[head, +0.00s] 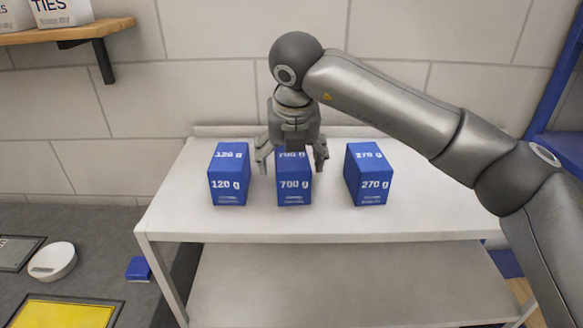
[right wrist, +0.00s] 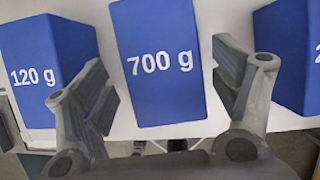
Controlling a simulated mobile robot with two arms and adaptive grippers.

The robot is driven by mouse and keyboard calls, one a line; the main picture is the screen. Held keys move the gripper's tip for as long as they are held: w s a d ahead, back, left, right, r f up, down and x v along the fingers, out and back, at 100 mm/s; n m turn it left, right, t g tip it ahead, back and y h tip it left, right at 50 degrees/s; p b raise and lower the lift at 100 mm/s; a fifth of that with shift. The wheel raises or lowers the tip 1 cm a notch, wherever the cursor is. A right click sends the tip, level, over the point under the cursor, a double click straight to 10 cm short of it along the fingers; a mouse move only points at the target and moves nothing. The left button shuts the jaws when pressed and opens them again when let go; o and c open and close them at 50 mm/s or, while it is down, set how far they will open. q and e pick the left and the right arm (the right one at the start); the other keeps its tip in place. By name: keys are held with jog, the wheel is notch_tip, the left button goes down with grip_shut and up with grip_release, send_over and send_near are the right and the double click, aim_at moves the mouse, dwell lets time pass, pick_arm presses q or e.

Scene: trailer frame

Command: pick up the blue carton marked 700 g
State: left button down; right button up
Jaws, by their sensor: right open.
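The blue carton marked 700 g (head: 294,190) stands upright in the middle of a row of three on the white table (head: 420,222). It also shows in the right wrist view (right wrist: 158,85), where its marked face lies between the two fingers. My right gripper (head: 291,160) is open and points down over this carton, with one finger on each side of it. In the right wrist view the fingers (right wrist: 165,95) are spread wider than the carton, with gaps on both sides. The gripper hides part of the carton's top. My left gripper is not in view.
A blue carton marked 120 g (head: 229,185) stands to the left and one marked 270 g (head: 370,182) to the right, each with a gap to the middle one. A tiled wall is behind. A wooden shelf (head: 70,33) with white boxes is at upper left.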

jog(key=p+x, duration=0.1)
jog(key=x, duration=0.2)
jog(key=shift+d+p, duration=0.2)
jog(key=shift+p, duration=0.15)
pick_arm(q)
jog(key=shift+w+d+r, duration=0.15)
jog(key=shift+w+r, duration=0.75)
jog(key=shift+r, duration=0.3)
pick_arm(e)
jog(key=shift+w+f, duration=0.2)
jog(key=shift+f, duration=0.25)
jog(key=shift+c, duration=0.3)
jog(key=c, duration=1.4)
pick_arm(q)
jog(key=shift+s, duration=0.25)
pick_arm(e)
jog(key=shift+r, duration=0.1)
jog(key=shift+c, duration=0.9)
